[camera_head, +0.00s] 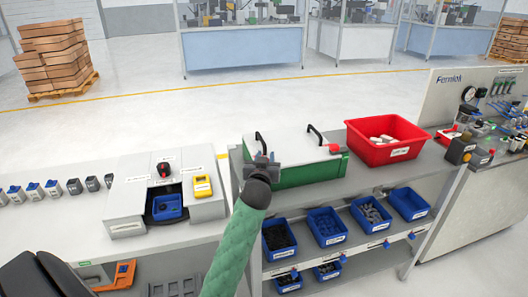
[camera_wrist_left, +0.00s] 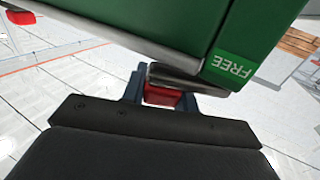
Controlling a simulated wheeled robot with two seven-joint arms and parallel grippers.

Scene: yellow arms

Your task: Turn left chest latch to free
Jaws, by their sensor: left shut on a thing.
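The chest has a white lid (camera_head: 295,155) and a green front (camera_head: 310,173); it stands on the grey workbench. My left gripper (camera_head: 264,165) is at the chest's left front corner and covers the left latch in the head view. In the left wrist view, my gripper fingers (camera_wrist_left: 160,98) are shut on the red left latch (camera_wrist_left: 163,94). A metal piece (camera_wrist_left: 185,77) lies just above the latch, beside the green "FREE" label (camera_wrist_left: 232,66). The right latch (camera_head: 335,148) is red and shows at the chest's right front corner.
A red bin (camera_head: 388,140) with pale parts stands right of the chest. Blue bins (camera_head: 326,225) sit on the shelf below. A white station with a yellow device (camera_head: 203,186) is on the left. Two black handles (camera_head: 317,134) rise from the lid.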

